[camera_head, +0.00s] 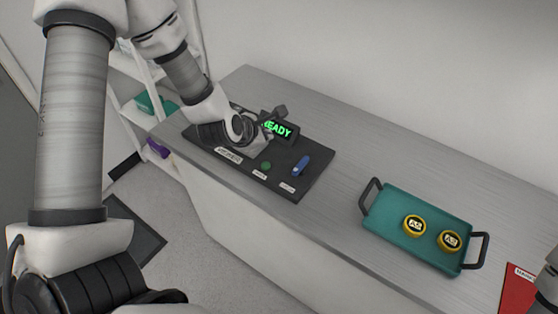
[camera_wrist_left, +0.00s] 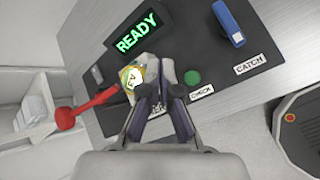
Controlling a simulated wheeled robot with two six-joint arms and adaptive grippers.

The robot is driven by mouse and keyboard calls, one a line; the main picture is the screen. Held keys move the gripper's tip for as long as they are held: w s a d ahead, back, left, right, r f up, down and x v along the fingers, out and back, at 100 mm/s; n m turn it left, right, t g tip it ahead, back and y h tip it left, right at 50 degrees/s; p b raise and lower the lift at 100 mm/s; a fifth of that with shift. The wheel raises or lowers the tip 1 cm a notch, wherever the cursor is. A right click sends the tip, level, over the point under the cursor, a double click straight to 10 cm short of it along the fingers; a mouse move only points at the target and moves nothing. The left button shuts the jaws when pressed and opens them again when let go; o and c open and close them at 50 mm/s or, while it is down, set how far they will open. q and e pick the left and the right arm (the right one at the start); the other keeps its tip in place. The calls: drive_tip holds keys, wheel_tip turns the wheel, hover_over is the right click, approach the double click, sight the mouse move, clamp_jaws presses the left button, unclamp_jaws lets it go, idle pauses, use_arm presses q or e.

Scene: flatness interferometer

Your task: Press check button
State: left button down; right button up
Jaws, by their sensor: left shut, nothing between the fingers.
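The green check button (camera_head: 266,166) is a small round button on the black instrument base, and it also shows in the wrist view (camera_wrist_left: 193,77) above a "CHECK" label (camera_wrist_left: 202,92). My left gripper (camera_wrist_left: 161,72) is shut and empty. In the wrist view its fingertips show over the base, just left of the button, and the button is uncovered. I cannot tell their height. In the head view my wrist hides the fingertips. The display (camera_head: 278,128) glows green and reads READY in the wrist view (camera_wrist_left: 137,33).
A yellow-ringed disc (camera_wrist_left: 131,79) and a red lever (camera_wrist_left: 88,109) lie left of my fingers. A blue catch (camera_head: 301,165) stands right of the button. A teal tray (camera_head: 384,213) with two yellow-ringed pieces sits right on the bench. Bare bench lies between base and tray.

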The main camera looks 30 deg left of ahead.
sight(265, 167)
use_arm(q)
drive_tip(key=shift+s+a, duration=0.1)
drive_tip(key=shift+a, duration=0.25)
wheel_tip(265, 167, down, 8)
drive_tip(key=b, duration=0.6)
drive_tip(key=shift+d, duration=0.1)
drive_tip(key=shift+f+b, duration=0.4)
idle(0.8)
drive_tip(key=shift+f+b, duration=0.4)
drive_tip(key=shift+b, duration=0.15)
drive_tip(key=shift+f+b, duration=0.4)
drive_tip(key=shift+b, duration=0.1)
idle(0.3)
idle(0.4)
drive_tip(key=shift+r+p, duration=0.55)
drive_tip(key=shift+r, duration=0.3)
